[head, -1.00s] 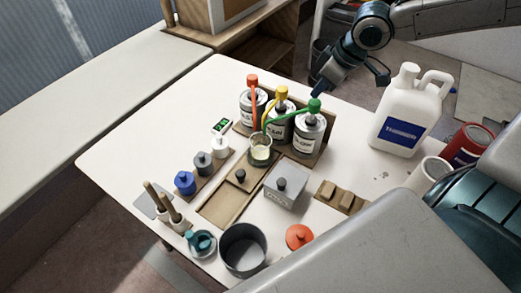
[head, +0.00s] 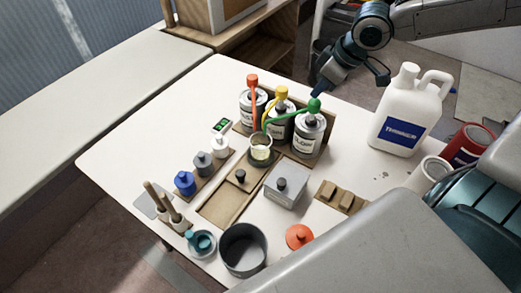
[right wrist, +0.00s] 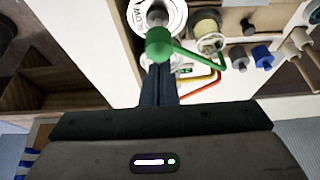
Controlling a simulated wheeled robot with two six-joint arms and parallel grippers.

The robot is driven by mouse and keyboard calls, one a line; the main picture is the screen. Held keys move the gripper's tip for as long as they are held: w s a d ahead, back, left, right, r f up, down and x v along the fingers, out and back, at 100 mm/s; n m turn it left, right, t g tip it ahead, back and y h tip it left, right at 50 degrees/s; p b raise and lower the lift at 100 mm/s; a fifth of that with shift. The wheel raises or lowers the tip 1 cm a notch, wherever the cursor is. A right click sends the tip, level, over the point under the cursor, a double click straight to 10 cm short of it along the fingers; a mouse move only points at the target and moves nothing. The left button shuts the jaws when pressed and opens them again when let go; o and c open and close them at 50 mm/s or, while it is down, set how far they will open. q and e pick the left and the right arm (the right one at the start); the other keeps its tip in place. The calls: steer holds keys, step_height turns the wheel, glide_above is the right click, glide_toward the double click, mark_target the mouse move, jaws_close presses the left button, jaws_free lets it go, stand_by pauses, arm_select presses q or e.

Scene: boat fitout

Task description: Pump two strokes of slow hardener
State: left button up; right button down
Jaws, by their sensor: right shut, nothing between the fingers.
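The slow hardener can (head: 308,135) stands at the right end of a row of three cans, and its green pump head (head: 314,104) is on top. In the right wrist view the can's "SLOW" label (right wrist: 172,14) and the green head (right wrist: 158,43) show. The green spout reaches left over a clear cup (head: 261,150) holding some pale liquid. My right gripper (head: 318,89) is shut and empty, its fingertips right at the green head; I cannot tell whether they touch it. The fingers also show in the right wrist view (right wrist: 159,82). My left gripper is not in view.
Cans with red (head: 252,79) and yellow (head: 281,92) pumps stand beside the slow can. A white jug (head: 405,112) stands to the right. A small scale (head: 221,126), lidded pots, a grey box (head: 286,190) and a dark bowl (head: 243,248) occupy the table.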

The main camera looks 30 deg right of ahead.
mark_target(316, 102)
steer(key=shift+f, duration=0.2)
steer(key=shift+f+b, duration=1.3)
steer(key=shift+f, duration=0.5)
steer(key=shift+r, duration=0.1)
steer(key=shift+r+p, duration=1.9)
steer(key=shift+p, duration=0.25)
steer(key=shift+f, duration=0.1)
